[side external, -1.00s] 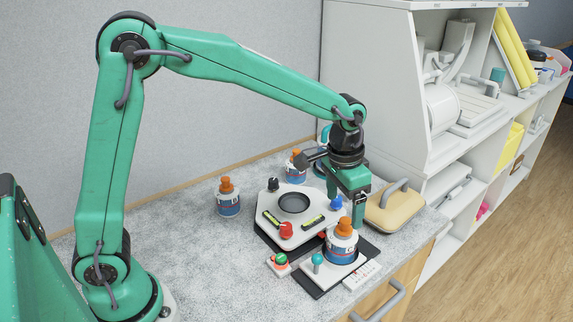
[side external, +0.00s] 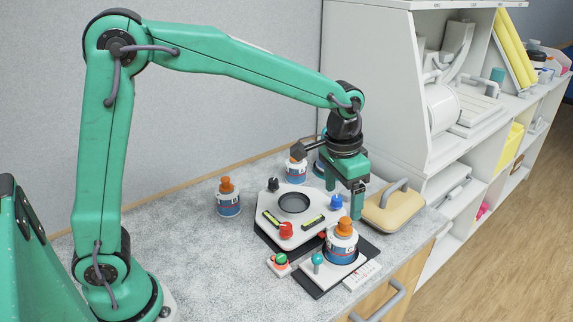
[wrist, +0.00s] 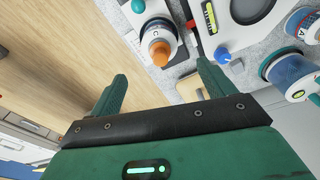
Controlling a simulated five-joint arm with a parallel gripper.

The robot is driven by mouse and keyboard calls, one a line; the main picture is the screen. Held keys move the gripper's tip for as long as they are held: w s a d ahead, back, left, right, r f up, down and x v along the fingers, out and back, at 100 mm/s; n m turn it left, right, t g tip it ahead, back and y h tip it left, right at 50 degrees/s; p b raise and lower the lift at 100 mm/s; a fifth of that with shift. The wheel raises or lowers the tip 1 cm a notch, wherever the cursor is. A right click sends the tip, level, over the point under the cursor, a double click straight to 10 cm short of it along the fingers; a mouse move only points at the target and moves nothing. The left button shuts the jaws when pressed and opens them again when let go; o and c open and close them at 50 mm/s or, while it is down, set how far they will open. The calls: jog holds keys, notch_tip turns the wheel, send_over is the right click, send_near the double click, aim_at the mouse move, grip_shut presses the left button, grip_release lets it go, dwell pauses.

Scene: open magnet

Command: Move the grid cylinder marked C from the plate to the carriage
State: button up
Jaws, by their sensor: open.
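My gripper (side external: 344,203) is open and empty, its two fingers apart and pointing down, close above and behind an orange-capped cylinder (side external: 341,250). In the wrist view the cap (wrist: 160,53) shows just beyond the gap between the fingertips (wrist: 162,73). Other similar cylinders stand on the counter left (side external: 228,203) and behind (side external: 296,174).
A red knob (side external: 286,230) and a blue knob (side external: 336,202) rise from the plate. A green button box (side external: 281,263) sits in front. A tan block with a grey handle (side external: 386,212) lies to the right, near the shelves.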

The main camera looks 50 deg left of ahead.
jog(key=s+a+r+n+t, duration=0.1)
jog(key=s+a+r, duration=0.1)
jog(key=s+a, duration=0.2)
jog(key=s+a+r+n+t, duration=0.1)
jog(key=s+a, duration=0.3)
jog(key=s, duration=0.6)
jog(key=s+a+r+n+t, duration=0.1)
jog(key=s+a+r+t, duration=0.1)
jog(key=s, duration=0.5)
jog(key=shift+a+r+t, duration=0.3)
jog(key=shift+a+r, duration=0.15)
jog(key=shift+a, duration=0.55)
